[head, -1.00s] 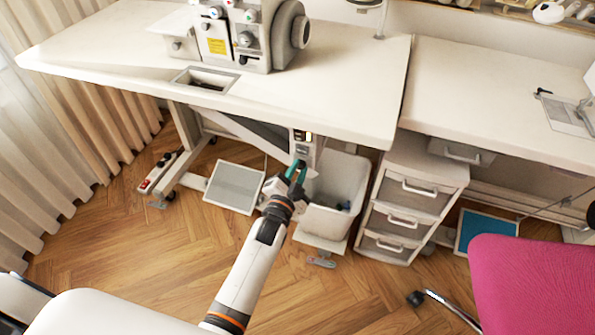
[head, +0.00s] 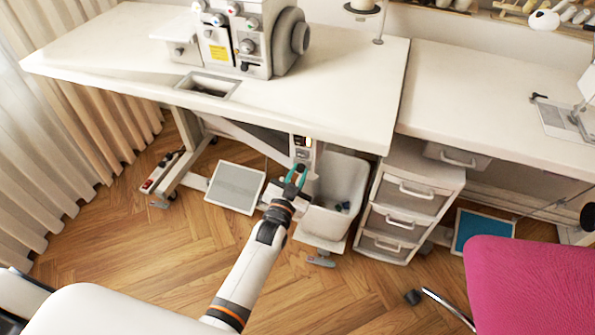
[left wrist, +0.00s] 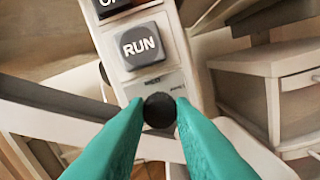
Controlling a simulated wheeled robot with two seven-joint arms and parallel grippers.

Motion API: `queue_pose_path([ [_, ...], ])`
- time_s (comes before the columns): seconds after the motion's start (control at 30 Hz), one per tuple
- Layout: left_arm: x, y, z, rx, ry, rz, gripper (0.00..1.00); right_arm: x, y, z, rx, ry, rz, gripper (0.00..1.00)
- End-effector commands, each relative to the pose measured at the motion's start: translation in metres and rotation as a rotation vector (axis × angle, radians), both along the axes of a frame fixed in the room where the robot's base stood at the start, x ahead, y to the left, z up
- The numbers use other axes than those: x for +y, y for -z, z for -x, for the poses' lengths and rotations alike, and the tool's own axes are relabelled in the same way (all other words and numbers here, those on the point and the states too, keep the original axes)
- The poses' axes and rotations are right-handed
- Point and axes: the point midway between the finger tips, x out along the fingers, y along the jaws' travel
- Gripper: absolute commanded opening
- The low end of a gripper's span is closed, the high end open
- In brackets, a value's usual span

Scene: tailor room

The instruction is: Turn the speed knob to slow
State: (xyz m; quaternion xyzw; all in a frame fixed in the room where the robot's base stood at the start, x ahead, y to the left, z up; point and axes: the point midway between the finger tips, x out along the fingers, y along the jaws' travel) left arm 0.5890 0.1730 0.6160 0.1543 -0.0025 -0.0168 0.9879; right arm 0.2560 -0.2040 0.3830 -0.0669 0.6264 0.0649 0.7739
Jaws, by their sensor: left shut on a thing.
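The speed knob (left wrist: 159,110) is a small round black knob on a pale control box under the sewing table. The control box also shows in the head view (head: 303,147), but the knob is too small to make out there. My left gripper (head: 297,174) reaches up to the lower part of the box. In the left wrist view its teal fingertips (left wrist: 159,112) are closed on the knob, one on each side. A grey RUN button (left wrist: 140,46) sits above the knob. Small print beside the knob is mostly too small to read. My right gripper is out of view.
The white sewing table (head: 330,100) overhangs the box. A pale bin (head: 345,180) stands just right of my gripper, with a drawer unit (head: 412,195) beyond it. A foot pedal (head: 235,187) lies left on the wooden floor. A pink chair (head: 530,285) is at right.

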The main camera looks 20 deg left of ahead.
Motion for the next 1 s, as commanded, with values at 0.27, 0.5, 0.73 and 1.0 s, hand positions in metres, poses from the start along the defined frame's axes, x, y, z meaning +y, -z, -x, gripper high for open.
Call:
queue_pose_path([
  [0.27,0.000,0.000,0.000,0.009,0.000,0.187,0.00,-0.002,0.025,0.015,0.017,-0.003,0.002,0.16],
  [0.5,0.000,0.001,0.000,0.012,0.000,0.280,0.00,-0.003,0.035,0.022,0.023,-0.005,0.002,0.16],
  [0.73,0.000,0.001,0.000,0.013,0.000,0.310,0.00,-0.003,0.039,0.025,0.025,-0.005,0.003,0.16],
  [1.0,0.000,0.001,0.000,0.013,0.000,0.311,0.00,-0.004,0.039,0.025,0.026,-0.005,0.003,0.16],
])
